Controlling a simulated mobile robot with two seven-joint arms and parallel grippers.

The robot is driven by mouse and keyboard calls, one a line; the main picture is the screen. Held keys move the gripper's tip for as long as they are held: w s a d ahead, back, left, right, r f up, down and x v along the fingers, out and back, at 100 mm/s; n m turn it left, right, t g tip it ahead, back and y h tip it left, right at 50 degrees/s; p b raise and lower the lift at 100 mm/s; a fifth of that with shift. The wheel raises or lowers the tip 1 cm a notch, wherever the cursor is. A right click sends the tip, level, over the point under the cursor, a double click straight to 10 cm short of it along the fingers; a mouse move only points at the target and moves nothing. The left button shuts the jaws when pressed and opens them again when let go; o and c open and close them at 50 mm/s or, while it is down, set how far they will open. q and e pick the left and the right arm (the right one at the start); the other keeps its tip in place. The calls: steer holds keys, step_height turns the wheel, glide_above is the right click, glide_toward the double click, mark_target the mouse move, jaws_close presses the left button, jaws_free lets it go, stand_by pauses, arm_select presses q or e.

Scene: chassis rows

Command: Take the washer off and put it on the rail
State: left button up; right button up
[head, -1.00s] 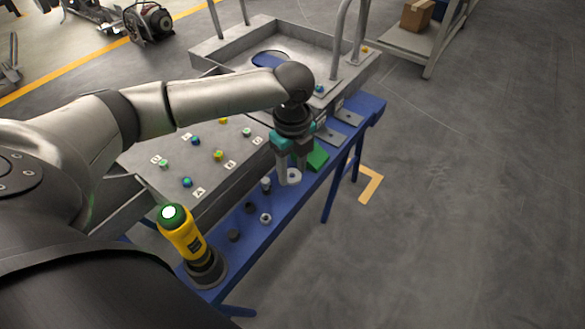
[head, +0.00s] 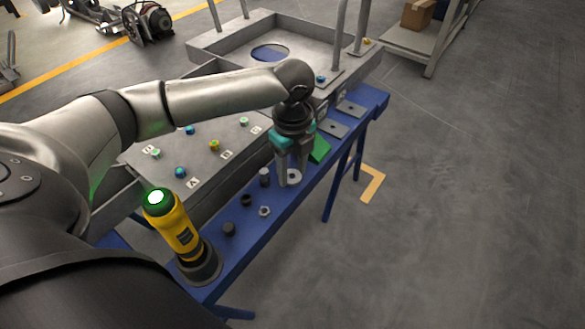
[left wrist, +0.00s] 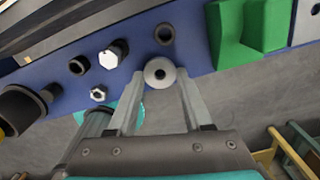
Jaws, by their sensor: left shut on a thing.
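The grey washer (head: 294,177) is between the fingertips of my left gripper (head: 290,180), which is shut on it. In the left wrist view the washer (left wrist: 159,73) shows as a pale ring with a dark hole at the fingertips (left wrist: 160,80). It is at the blue rail (head: 262,232), near the outer edge. Whether it touches the rail or hangs just above it, I cannot tell. The metal chassis panel (head: 205,165) with coloured studs and letter labels lies left of the rail, partly hidden by my arm. My right gripper is not in view.
The rail carries a bolt (head: 264,177), a nut (head: 264,211), dark rings (head: 228,229), a green block (head: 319,150), flat plates (head: 333,128) and a yellow tool (head: 178,232). A metal frame (head: 225,44) stands behind. The floor (head: 470,200) to the right is clear.

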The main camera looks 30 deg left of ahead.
arm_select(q)
steer(key=shift+f, duration=0.5)
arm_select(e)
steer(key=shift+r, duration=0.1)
arm_select(q)
steer(key=o, duration=1.2)
step_height(320, 180, up, 15)
steer(key=p, duration=0.8)
steer(key=shift+r, duration=0.15)
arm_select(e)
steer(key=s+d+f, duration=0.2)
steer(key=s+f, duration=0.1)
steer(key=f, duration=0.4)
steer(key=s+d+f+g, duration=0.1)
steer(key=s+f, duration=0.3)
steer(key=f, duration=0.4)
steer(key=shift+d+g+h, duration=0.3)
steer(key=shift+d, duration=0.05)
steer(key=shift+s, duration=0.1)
